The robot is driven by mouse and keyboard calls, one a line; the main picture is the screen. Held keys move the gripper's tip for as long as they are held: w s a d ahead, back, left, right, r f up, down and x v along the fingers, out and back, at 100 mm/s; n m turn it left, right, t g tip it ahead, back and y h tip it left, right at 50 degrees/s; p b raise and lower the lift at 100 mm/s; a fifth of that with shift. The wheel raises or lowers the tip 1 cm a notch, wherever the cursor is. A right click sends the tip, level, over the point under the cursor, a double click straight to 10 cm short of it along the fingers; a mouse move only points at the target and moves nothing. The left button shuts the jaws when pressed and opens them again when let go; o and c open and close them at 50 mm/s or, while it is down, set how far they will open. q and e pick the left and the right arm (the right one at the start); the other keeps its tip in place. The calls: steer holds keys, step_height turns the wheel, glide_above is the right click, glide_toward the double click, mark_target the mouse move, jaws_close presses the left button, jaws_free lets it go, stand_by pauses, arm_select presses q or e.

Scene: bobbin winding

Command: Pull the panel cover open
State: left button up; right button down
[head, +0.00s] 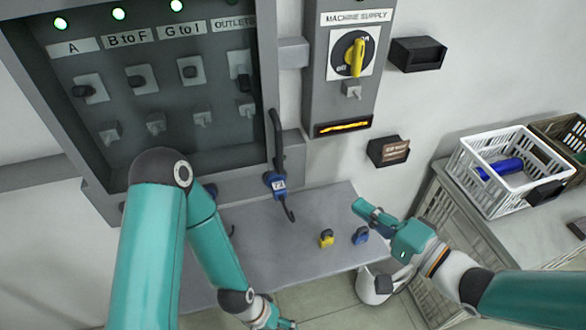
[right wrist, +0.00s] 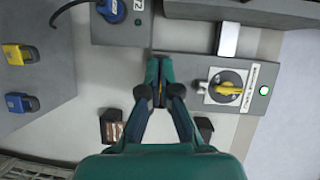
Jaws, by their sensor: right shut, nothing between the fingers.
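The panel (head: 170,85) is a large grey-framed box on the wall at the upper left of the head view. It has switches and the labels A, B to F, G to I and OUTLETS.
A yellow padlock (head: 326,238) and a blue padlock (head: 360,236) lie on the grey shelf (head: 290,255). The machine supply switch (head: 354,55) is right of the panel. A white crate (head: 470,172) stands at right.

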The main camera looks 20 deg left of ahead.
steer(key=w+a+r+y+p, duration=0.1)
steer(key=a+r+p, duration=0.1)
steer(key=a, duration=1.1)
steer(key=shift+w+a+r+g+p, duration=0.3)
steer(key=shift+w+a+g+p, duration=0.1)
steer(key=shift+p, duration=0.15)
